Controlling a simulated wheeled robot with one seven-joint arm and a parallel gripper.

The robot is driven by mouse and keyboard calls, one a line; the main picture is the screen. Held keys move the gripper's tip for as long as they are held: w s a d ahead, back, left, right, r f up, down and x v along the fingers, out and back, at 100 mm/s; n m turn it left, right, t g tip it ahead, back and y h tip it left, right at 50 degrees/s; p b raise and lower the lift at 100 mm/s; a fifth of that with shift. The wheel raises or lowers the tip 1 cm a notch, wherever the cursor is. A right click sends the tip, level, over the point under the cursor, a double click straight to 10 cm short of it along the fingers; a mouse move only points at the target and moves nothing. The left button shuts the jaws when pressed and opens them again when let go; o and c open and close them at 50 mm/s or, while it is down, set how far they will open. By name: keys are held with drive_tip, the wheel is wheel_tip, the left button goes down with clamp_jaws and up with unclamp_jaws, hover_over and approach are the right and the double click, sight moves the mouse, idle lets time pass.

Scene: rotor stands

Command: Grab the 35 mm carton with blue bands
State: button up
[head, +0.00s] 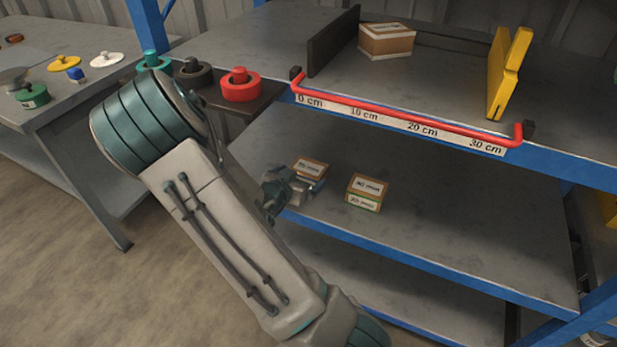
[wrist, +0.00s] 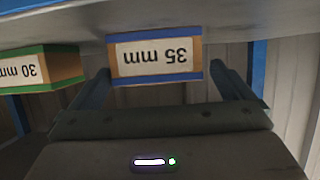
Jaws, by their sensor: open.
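The 35 mm carton with blue bands (wrist: 155,53) is at the top centre of the wrist view, its label upside down. It also shows in the head view (head: 311,167) on the middle shelf, partly hidden by my gripper. My gripper (wrist: 160,72) is open, with one finger on each side of the carton's near end. A gap shows at the right finger; I cannot tell whether the left finger touches. In the head view my gripper (head: 306,187) is low at the shelf's front edge, right by the carton.
A 30 mm carton with green bands (wrist: 38,70) stands close on the left in the wrist view, and to the right in the head view (head: 367,193). Above is the upper shelf with a red rail (head: 400,108). The middle shelf is clear further right.

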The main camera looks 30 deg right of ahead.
sight(309, 172)
drive_tip(key=b+x, duration=0.2)
drive_tip(key=x, duration=0.1)
drive_tip(key=shift+d+f, duration=0.25)
drive_tip(key=shift+d, duration=0.15)
drive_tip(key=shift+w+d+f, duration=0.1)
drive_tip(key=shift+w+d, duration=0.2)
drive_tip(key=shift+d, duration=0.2)
drive_tip(key=c, duration=0.9)
